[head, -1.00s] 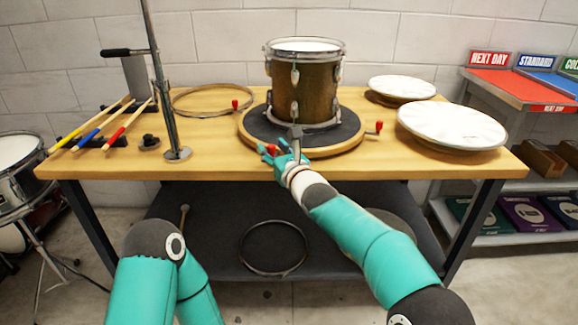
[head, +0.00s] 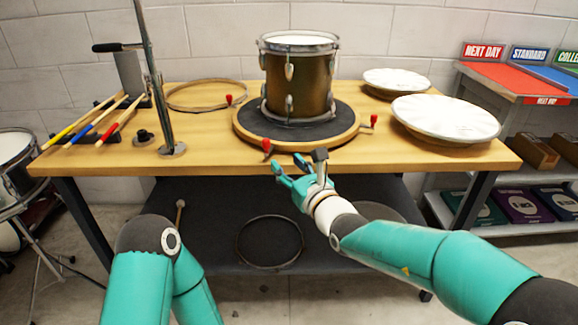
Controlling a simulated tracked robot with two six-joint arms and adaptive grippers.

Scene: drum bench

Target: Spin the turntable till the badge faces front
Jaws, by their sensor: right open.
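The turntable (head: 246,131) is a round wooden disc with a dark top and red knobs on its rim, one of them at the front (head: 267,146). A brown drum (head: 308,78) with a white head and metal lugs stands upright on it. I see no badge on the side of the drum that faces me. My right gripper (head: 288,167) is open and empty, just off the table's front edge, below and right of the front knob and apart from it. My left gripper is out of view; only my left arm shows at the lower left.
The wooden bench (head: 210,158) holds a hoop (head: 205,96) and a metal post (head: 158,95) at the left, with coloured sticks (head: 98,120) beyond. Two white drum heads (head: 446,117) (head: 396,81) lie at the right. A shelf (head: 480,75) stands farther right.

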